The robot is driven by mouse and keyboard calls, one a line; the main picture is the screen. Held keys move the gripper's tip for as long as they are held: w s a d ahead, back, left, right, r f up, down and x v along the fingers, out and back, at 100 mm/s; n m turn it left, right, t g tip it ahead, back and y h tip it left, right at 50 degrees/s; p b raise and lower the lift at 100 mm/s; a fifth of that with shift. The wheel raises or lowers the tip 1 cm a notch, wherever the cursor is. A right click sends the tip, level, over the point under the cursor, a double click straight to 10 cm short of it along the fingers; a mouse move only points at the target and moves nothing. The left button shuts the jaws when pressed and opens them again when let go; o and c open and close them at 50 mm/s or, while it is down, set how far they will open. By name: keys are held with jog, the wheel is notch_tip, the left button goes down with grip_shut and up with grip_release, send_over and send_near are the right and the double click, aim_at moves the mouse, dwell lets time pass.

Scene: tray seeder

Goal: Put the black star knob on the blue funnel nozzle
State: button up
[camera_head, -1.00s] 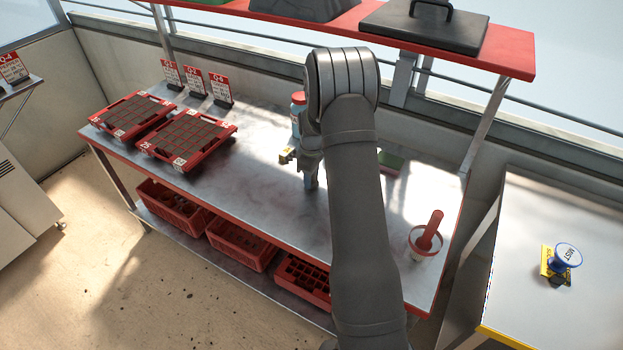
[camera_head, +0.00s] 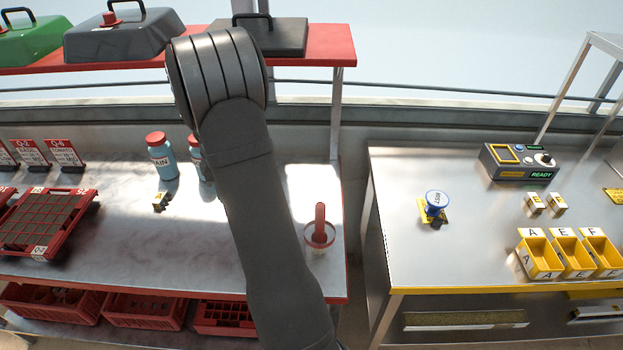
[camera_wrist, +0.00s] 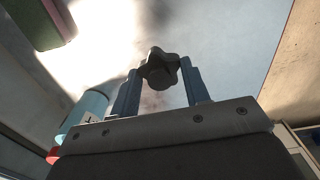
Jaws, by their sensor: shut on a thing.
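The black star knob (camera_wrist: 160,68) sits between the two fingers of my gripper (camera_wrist: 161,84) in the wrist view, and the gripper is shut on it. The bench surface lies beyond the knob. In the head view my own arm hides the gripper and the knob. The blue funnel nozzle (camera_head: 437,198) has a round white top marked MIST. It stands upright on a small yellow base on the metal table, right of my arm and well apart from it.
The metal table (camera_head: 400,250) with a yellow front edge also holds yellow bins (camera_head: 540,260) and a grey control box (camera_head: 518,162) reading READY. A gap separates bench and table.

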jog(key=w+d+r+m, duration=0.2)
jog(key=d+m, duration=0.1)
jog(key=d, duration=0.9)
jog(key=w+d+r+m, duration=0.2)
jog(key=d+m, duration=0.1)
jog(key=d, duration=0.9)
jog(key=w+d+r+m, duration=0.2)
jog(key=d+m, duration=0.2)
jog(key=d, duration=0.7)
jog(key=s+d+r+m, duration=0.25)
jog(key=s+d, duration=0.25)
jog(key=d, duration=0.5)
jog(key=s+d+r+m, duration=0.25)
jog(key=s+d, duration=0.35)
jog(key=d, duration=0.4)
jog(key=s+d+r+m, duration=0.1)
jog(key=s+d+m, duration=0.35)
jog(key=d, duration=0.55)
send_over(437, 198)
jog(key=shift+n, duration=0.35)
notch_tip(437, 198, down, 7)
jog(key=shift+s+r, duration=0.1)
jog(key=shift+r, duration=0.1)
jog(key=shift+f, duration=2.05)
